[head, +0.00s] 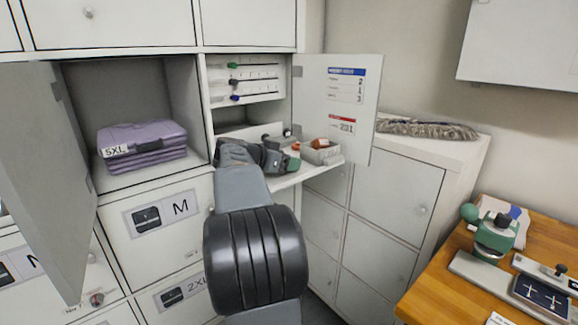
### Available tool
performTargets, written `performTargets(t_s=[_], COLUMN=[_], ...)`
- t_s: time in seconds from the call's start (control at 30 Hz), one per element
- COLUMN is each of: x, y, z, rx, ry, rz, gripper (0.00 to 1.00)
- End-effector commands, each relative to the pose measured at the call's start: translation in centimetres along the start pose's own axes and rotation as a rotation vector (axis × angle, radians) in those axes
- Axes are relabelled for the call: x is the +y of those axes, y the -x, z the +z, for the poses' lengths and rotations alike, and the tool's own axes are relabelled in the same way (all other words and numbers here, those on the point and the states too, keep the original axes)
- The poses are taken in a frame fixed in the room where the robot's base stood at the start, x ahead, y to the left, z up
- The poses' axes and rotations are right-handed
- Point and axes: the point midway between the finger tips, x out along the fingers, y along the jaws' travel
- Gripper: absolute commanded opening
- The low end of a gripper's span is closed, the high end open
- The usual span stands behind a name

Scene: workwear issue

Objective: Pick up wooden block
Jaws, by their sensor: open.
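My arm reaches from the bottom centre to the open cupboard compartment in the middle of the head view. My gripper (289,158) is small and dark there, low over the pale shelf (289,180), just left of a small grey box (320,155). It is open, and I see nothing held in it. I cannot make out a wooden block for sure. A small orange-brown item (323,144) sits in the grey box, but its kind is too small to tell. My wrist hides part of the shelf.
An open door (345,105) with labels stands right of the compartment. Another open door (45,170) is at left, beside folded purple garments (143,140). A grey-brown bundle (425,128) lies on the lower cabinet.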

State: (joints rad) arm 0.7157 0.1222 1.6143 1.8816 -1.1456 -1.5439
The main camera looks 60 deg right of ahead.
Motion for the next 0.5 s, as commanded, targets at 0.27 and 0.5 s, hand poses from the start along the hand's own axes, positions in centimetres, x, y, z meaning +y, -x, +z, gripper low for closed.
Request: performTargets(t_s=[0.27, 0.5], x=[0.01, 0.01], y=[0.04, 0.05], z=[-0.01, -0.01], rx=[0.000, 0.000], ry=[-0.001, -0.001], rz=[0.000, 0.000], gripper=[0.48, 0.25])
